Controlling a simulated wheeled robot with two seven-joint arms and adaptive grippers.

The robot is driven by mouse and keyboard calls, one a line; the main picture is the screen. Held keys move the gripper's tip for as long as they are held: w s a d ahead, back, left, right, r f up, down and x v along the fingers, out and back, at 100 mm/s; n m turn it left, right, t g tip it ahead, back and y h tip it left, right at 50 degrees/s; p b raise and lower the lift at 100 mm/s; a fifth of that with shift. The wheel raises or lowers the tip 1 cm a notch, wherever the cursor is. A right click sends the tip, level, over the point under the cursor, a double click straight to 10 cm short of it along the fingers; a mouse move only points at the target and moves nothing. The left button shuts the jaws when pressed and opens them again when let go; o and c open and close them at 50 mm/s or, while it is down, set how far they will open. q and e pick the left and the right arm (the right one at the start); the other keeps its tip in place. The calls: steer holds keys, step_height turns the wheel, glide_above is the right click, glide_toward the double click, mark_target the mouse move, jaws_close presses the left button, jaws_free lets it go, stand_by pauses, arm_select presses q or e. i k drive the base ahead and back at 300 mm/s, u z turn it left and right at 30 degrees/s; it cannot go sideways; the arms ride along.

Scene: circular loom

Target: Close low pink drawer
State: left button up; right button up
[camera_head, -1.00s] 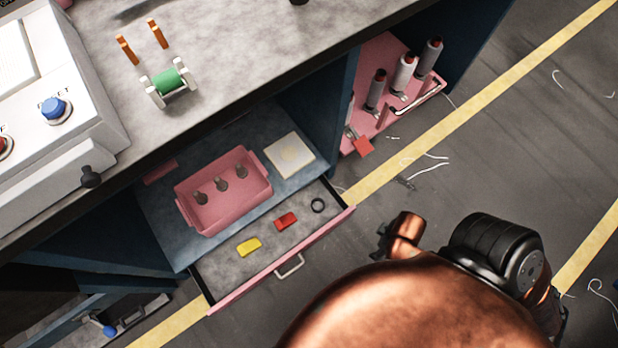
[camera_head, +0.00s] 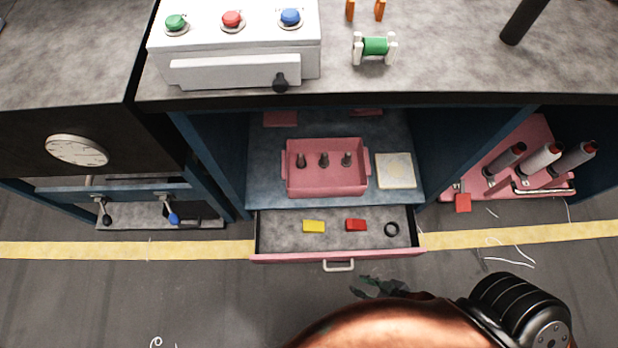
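The low pink drawer (camera_head: 290,258) is pulled out from under the blue shelf at the centre of the head view. Its grey inside holds a yellow block (camera_head: 314,226), a red block (camera_head: 356,225) and a black ring (camera_head: 391,229). Its pale handle (camera_head: 338,266) sits on the middle of the pink front. My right gripper (camera_head: 378,287) shows as a dark shape just below and right of the handle, apart from it in the picture. My copper arm hides most of it, so its fingers cannot be made out. My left gripper is not in view.
A pink tray (camera_head: 295,181) with several dark pegs and a pale square pad (camera_head: 396,170) stand on the shelf above the drawer. A pink rack with spools (camera_head: 541,157) is at the right. The workbench (camera_head: 430,70) overhangs the shelf. Floor in front is mostly clear.

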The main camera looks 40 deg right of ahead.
mark_target(279, 237)
steer(key=u, duration=1.2)
steer(key=k, duration=2.3)
steer(key=z, duration=1.2)
steer(key=i, duration=1.2)
steer(key=u, duration=0.1)
